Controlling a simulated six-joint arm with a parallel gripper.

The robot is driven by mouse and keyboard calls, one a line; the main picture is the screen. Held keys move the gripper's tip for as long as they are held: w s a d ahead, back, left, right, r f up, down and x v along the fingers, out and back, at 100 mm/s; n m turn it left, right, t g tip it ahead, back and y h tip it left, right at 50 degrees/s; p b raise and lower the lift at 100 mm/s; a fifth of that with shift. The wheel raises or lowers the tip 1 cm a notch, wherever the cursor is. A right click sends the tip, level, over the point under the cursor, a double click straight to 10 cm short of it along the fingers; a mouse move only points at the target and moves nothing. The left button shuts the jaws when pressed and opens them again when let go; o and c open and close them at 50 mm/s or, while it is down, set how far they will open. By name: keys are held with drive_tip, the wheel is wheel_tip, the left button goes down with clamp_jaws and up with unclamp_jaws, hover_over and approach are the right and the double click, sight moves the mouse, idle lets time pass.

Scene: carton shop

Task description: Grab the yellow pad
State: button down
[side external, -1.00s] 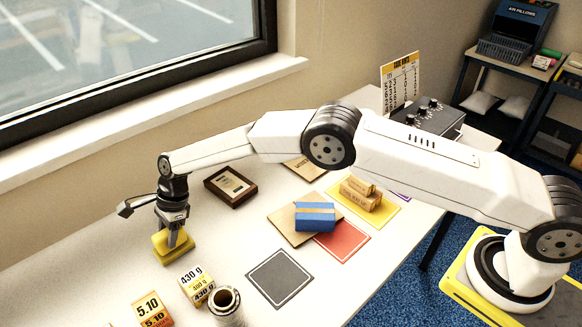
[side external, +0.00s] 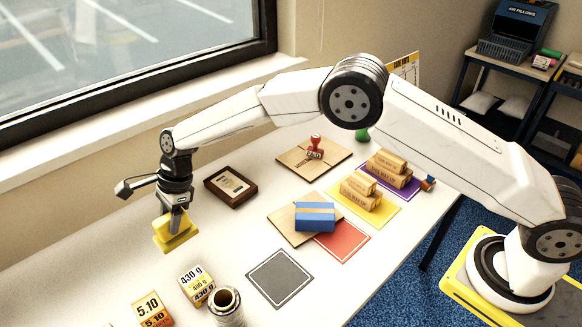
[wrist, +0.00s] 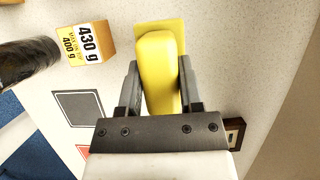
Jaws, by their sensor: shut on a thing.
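The yellow pad (side external: 173,236) is at the left of the table in the side external view. My gripper (side external: 177,227) points down over it and is shut on its raised yellow block. In the wrist view the yellow pad (wrist: 161,75) sits between the two fingers of my gripper (wrist: 159,88), one on each side. The pad appears slightly above the table; the gap beneath it is hard to judge.
A 430 g box (side external: 195,285), a 5.10 box (side external: 151,309) and a metallic roll (side external: 226,304) stand in front. A framed plaque (side external: 231,187) lies behind to the right. A blue box (side external: 315,216) sits on cardboard by the grey square (side external: 280,279) and red square (side external: 342,240).

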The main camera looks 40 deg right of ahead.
sight(185, 236)
drive_tip(key=s+r, duration=0.1)
drive_tip(key=s+d+r, duration=0.1)
drive_tip(key=r, duration=0.1)
drive_tip(key=shift+s, duration=0.15)
drive_tip(key=s+d+r, duration=0.3)
drive_tip(key=s+d, duration=0.1)
drive_tip(key=s, duration=0.4)
drive_tip(key=shift+r, duration=0.4)
